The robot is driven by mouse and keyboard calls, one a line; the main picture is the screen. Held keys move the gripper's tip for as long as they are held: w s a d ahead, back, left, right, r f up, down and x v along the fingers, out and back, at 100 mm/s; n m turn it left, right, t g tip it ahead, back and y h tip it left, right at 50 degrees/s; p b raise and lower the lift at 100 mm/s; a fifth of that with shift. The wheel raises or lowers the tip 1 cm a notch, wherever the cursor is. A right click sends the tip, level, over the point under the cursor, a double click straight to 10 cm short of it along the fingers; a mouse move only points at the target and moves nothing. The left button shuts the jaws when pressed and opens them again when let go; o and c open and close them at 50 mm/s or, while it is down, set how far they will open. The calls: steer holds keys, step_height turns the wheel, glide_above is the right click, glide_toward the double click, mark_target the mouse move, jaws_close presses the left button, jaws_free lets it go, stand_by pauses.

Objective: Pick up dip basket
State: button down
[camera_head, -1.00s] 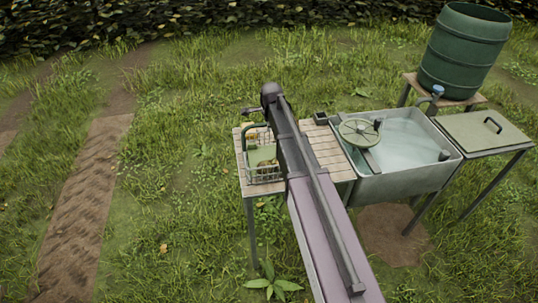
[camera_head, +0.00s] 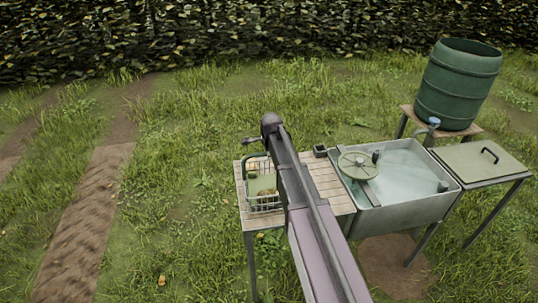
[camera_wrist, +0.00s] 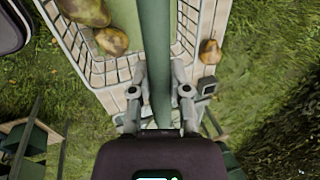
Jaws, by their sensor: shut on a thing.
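The dip basket (camera_head: 265,202) is a pale wire basket with a green handle. It stands on the left part of the slatted wooden table (camera_head: 326,180) in the head view, partly behind my arm. In the wrist view its wire wall (camera_wrist: 74,49) and several brown-yellow pears inside (camera_wrist: 112,41) show. My gripper (camera_wrist: 161,92) has its two fingers on either side of the green handle (camera_wrist: 155,45) and is shut on it. I cannot tell whether the basket is clear of the table.
A metal sink of water (camera_head: 405,213) with a round lid (camera_head: 357,162) adjoins the table's right. A green barrel (camera_head: 459,84) stands behind it, and a lidded side table (camera_head: 480,162) lies right. One pear (camera_wrist: 209,50) lies outside the basket. Grass is open at left.

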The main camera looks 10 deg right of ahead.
steer(key=shift+r+p, duration=0.3)
steer(key=shift+r, duration=0.15)
steer(key=s+d+r+p, duration=0.1)
steer(key=s+d, duration=0.8)
steer(key=d, duration=0.3)
steer(key=shift+s+d+r, duration=0.15)
steer(key=shift+s+d, duration=0.2)
